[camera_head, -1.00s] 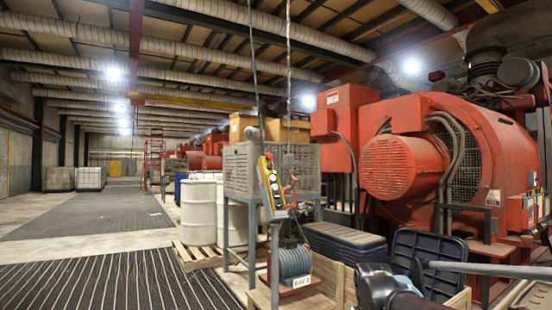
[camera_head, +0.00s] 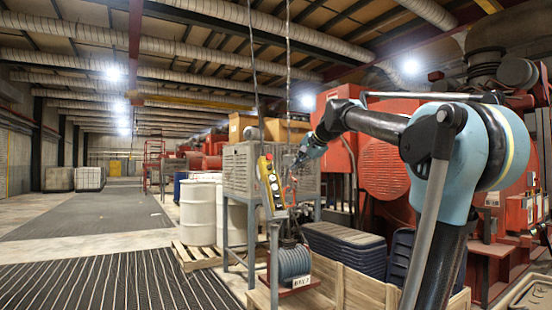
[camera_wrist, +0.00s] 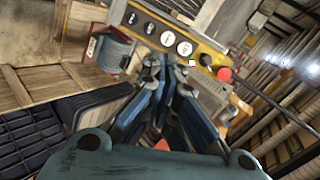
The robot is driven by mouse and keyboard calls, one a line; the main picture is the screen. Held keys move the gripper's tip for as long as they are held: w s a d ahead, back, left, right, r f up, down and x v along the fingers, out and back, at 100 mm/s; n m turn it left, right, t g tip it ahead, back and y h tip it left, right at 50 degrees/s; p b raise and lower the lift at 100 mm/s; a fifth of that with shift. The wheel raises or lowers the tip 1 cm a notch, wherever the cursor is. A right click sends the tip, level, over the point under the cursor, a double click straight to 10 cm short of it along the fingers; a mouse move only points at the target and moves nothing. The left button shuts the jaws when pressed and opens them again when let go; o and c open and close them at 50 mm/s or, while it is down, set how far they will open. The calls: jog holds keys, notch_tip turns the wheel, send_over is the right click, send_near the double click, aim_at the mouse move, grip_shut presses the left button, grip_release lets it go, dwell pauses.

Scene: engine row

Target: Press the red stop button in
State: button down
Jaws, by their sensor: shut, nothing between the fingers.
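The yellow control pendant (camera_head: 270,183) hangs in front of a grey mesh crate. My gripper (camera_head: 299,161) is just right of the pendant's upper part. In the wrist view my gripper (camera_wrist: 167,64) is shut and empty, its tips by the pendant's edge, left of the red button. I cannot tell whether they touch the pendant.
White drums (camera_head: 198,212) stand on a pallet to the left. Stacked dark trays (camera_head: 343,246) and a wooden crate (camera_head: 366,288) lie under my arm. A large red engine (camera_head: 384,165) is behind. The left aisle is clear.

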aim_at(268, 158)
jog(key=w+a+r+m+t, duration=0.1)
jog(key=w+a+r+m, duration=0.2)
jog(key=w+r, duration=0.4)
notch_tip(268, 158, up, 4)
jog(key=shift+r+t+y, duration=0.1)
jog(key=shift+t+y, duration=0.3)
jog(key=x, duration=1.4)
jog(key=shift+x, duration=1.05)
jog(key=shift+a, duration=0.1)
